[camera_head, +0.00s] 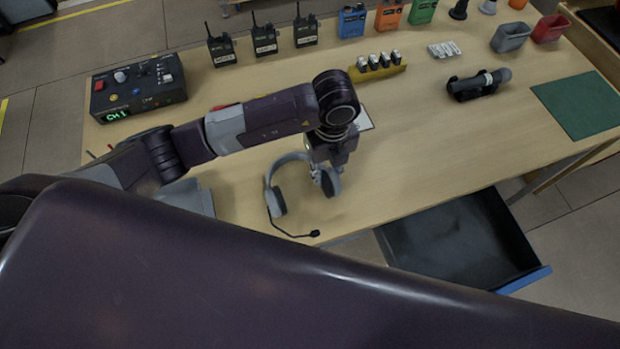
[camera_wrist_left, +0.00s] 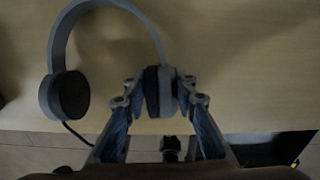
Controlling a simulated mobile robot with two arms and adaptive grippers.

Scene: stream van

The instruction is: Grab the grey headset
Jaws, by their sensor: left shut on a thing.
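The grey headset (camera_head: 275,171) is at the front edge of the wooden table, with a grey headband, dark-padded ear cups and a thin microphone boom towards the front. My left gripper (camera_head: 324,178) is over its right-hand ear cup. In the left wrist view the headset (camera_wrist_left: 64,95) shows its headband arching away and one ear cup free at the left. My left gripper (camera_wrist_left: 158,95) is shut on the other ear cup, one finger on each side. I cannot tell whether the headset is clear of the table. My right gripper is not in view.
An open drawer (camera_head: 455,245) juts out below the table's front edge. A black control box (camera_head: 138,88) stands at the back left, with several radios (camera_head: 264,40) along the back. A microphone (camera_head: 479,84) lies in a holder at the right, near a green mat (camera_head: 582,106).

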